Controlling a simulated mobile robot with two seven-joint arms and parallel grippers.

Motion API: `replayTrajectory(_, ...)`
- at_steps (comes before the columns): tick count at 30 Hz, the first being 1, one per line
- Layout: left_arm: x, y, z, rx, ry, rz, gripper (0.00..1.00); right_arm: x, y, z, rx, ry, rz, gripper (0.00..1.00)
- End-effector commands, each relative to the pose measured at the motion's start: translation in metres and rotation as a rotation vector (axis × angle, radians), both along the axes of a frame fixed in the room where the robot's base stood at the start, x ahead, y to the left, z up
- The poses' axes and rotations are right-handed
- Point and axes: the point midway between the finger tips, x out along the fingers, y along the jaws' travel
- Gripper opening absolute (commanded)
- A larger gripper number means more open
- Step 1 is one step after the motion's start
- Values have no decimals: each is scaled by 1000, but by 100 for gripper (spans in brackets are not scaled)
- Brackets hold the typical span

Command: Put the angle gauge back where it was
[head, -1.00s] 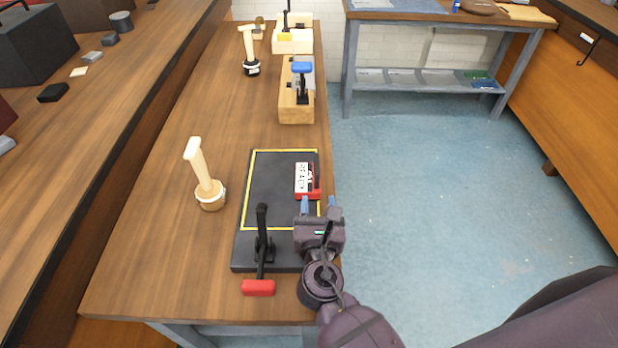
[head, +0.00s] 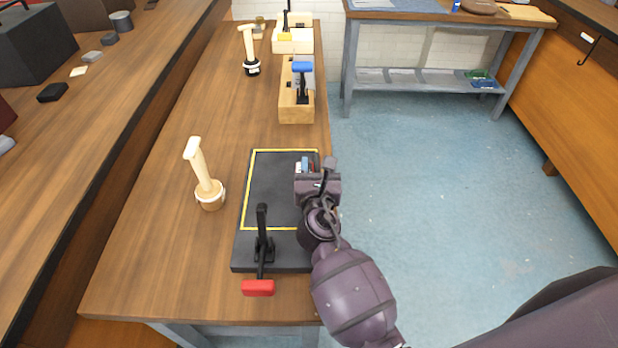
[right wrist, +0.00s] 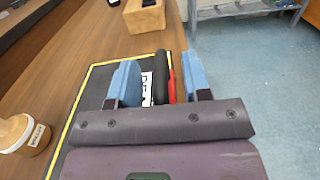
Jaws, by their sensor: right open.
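The angle gauge, a red, black and white piece with dark lettering, lies on the black board (head: 272,190) inside its yellow outline, near the right edge. In the head view my right gripper (head: 317,166) covers most of it. In the right wrist view the gauge (right wrist: 171,85) shows between the two blue fingers of my right gripper (right wrist: 160,80). The fingers are open, one on each side, with a gap visible on the right. Whether the left finger touches it I cannot tell. My left gripper is not in view.
A black toggle clamp with a red handle (head: 258,288) sits at the board's near end. A wooden-handled tool (head: 209,190) stands left of the board. A wooden block with a blue-handled clamp (head: 296,108) lies beyond it. The bench between is clear.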

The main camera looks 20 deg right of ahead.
Motion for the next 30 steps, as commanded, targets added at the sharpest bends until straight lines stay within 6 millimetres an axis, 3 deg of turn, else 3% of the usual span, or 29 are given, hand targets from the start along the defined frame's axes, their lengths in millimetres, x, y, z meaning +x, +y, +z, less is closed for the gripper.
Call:
replayTrajectory(9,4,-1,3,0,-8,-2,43,4,-1,0,1,0,0,44)
replayTrajectory(18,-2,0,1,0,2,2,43,4,-1,0,1,0,0,0)
replayTrajectory(30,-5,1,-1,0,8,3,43,4,-1,1,0,-2,0,0)
